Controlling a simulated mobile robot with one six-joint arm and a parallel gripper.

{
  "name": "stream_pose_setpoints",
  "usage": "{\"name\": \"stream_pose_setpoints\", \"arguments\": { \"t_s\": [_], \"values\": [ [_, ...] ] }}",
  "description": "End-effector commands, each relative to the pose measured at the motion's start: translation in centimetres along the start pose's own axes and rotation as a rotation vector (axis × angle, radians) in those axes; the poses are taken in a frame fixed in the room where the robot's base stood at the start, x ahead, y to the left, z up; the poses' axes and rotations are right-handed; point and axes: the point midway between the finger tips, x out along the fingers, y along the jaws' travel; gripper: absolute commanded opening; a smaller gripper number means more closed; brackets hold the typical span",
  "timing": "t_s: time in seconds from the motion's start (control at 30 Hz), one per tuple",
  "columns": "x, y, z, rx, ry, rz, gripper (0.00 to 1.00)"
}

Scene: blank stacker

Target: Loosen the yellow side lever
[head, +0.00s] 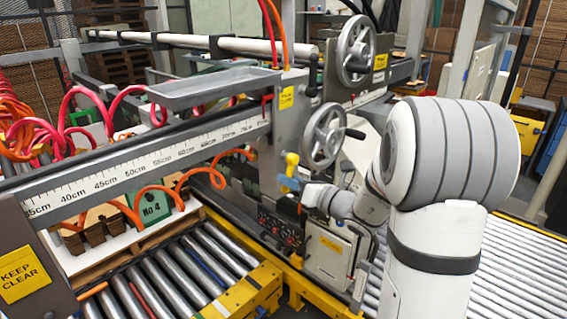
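The yellow side lever (291,163) is on the side of the grey machine, left of the lower handwheel. It is a small yellow handle with a rounded top, standing roughly upright. My arm reaches in from the right, and my gripper (289,185) is at the lower end of the lever, close beside or touching it. The fingers are small and partly hidden, so I cannot tell whether they are open or shut, or whether they hold the lever.
A handwheel (325,136) with a black knob is just above my wrist, and a larger handwheel (356,50) is higher up. A ruler-marked beam (150,160) runs left. Roller conveyors (180,270) lie below. Orange hoses hang at the left.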

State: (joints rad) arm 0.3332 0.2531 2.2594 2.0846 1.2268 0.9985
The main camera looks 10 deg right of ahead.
Motion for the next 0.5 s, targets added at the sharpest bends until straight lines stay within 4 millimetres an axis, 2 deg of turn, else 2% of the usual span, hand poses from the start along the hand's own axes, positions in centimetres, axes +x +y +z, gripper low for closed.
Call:
{"name": "stream_pose_setpoints", "arguments": {
  "t_s": [0.5],
  "values": [
    [0.0, 1.4, 0.5, 0.234, 0.0, 0.001, 0.25]
  ]
}}
